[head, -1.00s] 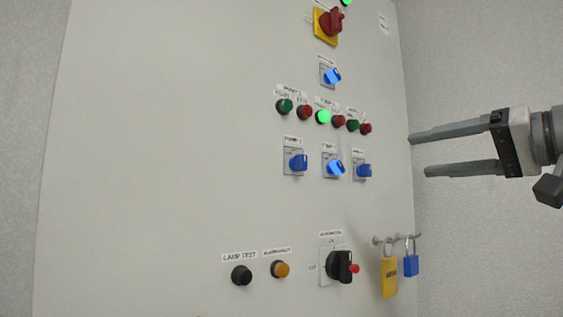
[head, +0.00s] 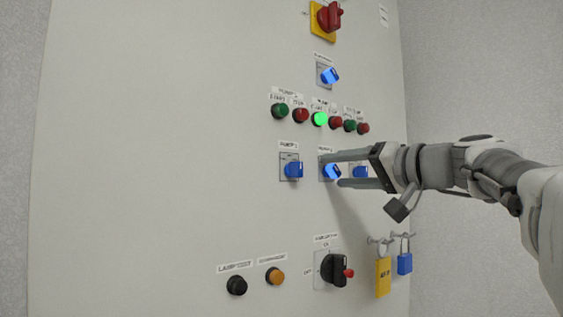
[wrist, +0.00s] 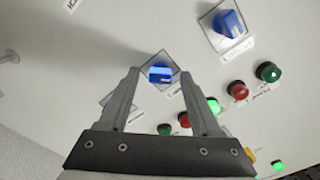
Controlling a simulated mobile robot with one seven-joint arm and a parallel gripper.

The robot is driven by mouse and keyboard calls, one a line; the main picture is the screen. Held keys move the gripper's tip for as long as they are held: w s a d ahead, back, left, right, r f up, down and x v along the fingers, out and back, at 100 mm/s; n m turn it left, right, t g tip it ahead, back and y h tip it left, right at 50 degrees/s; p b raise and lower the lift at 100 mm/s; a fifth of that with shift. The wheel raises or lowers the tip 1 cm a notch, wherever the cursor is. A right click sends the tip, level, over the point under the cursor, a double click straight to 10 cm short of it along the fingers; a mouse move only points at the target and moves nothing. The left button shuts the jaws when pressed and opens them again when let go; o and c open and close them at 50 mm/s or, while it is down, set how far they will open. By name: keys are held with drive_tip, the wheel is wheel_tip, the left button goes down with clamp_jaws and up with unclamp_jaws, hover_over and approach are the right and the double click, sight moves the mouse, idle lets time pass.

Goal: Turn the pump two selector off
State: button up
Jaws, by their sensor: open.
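The pump two selector (head: 332,171) is the middle knob in the row of blue selectors on the panel. It is lit bright blue, on a grey square plate, with its handle tilted. My gripper (head: 336,170) is open, its two fingers reaching in from the right, one above and one below the knob. In the wrist view the lit knob (wrist: 160,74) shows between the fingertips, one on each side. I cannot tell whether either finger touches it. The label above it is too small to read surely.
Unlit blue selectors stand left (head: 293,169) and right (head: 360,172) of it; my fingers partly cover the right one. Above are indicator lamps, with one green lamp (head: 320,119) lit. Below are a black rotary switch (head: 335,270) and hanging yellow (head: 383,277) and blue (head: 404,263) padlocks.

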drive_tip(key=shift+w+a, duration=0.2)
clamp_jaws()
idle(0.3)
drive_tip(key=shift+m, duration=0.3)
drive_tip(key=m, duration=0.3)
drive_tip(key=shift+b, duration=0.3)
drive_tip(key=m, duration=0.5)
drive_tip(key=shift+p, duration=0.3)
